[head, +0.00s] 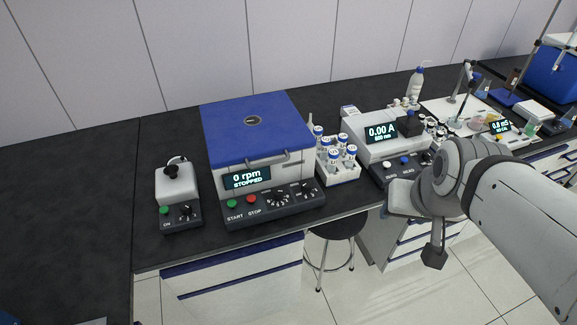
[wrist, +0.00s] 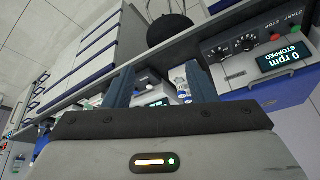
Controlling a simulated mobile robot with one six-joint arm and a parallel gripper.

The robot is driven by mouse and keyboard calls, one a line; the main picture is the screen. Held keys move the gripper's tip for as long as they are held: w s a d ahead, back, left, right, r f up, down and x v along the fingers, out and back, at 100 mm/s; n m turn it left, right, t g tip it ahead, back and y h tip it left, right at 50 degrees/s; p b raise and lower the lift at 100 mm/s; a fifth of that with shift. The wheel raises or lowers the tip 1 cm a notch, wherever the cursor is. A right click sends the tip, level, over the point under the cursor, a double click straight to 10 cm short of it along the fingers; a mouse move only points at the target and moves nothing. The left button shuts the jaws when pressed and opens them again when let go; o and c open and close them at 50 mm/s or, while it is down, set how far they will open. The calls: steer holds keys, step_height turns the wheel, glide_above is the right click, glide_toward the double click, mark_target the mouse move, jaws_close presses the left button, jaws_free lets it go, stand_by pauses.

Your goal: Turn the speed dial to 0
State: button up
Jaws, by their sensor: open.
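The blue-lidded centrifuge (head: 258,128) stands on the dark bench in the head view, lid shut. Its display (head: 246,178) reads 0 rpm, STOPPED. Its front panel carries a larger left dial (head: 279,198) and a smaller right dial (head: 307,189); their labels are too small to read. Both dials (wrist: 221,53) also show in the wrist view, upside down. A small mixer to the left has a dial (head: 186,211) too. My gripper (head: 434,250) hangs in front of the bench, right of the centrifuge, touching nothing. Its two fingers (wrist: 163,88) are apart and empty in the wrist view.
Green and red START and STOP buttons (head: 241,202) sit beside the centrifuge dials. A white rack of blue-capped tubes (head: 338,170) and a photometer (head: 372,150) stand to its right. A stool (head: 338,226) is below the bench edge. The bench's left end is bare.

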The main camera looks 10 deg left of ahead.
steer(key=w+a+f+n+t+y+b, duration=0.1)
steer(key=w+a+f+t+y+b, duration=0.2)
steer(key=w+a+f+b, duration=0.5)
steer(key=t+b, duration=0.6)
steer(key=b, duration=0.2)
glide_toward(277, 196)
steer(key=shift+n+y, duration=0.3)
steer(key=shift+y, duration=0.1)
steer(key=w, duration=0.1)
steer(key=w+d, duration=0.1)
steer(key=w, duration=0.1)
steer(key=w+d, duration=0.1)
steer(key=shift+w+f, duration=0.2)
steer(key=shift+w, duration=0.1)
steer(key=s+a+f+t+b, duration=0.2)
steer(key=f+t+b, duration=0.1)
steer(key=shift+a+h, duration=0.3)
steer(key=shift+h, duration=0.1)
steer(key=shift+t, duration=0.5)
steer(key=x, duration=0.7)
steer(key=shift+a+r, duration=0.1)
steer(key=shift+a, duration=0.15)
steer(key=shift+c, duration=0.2)
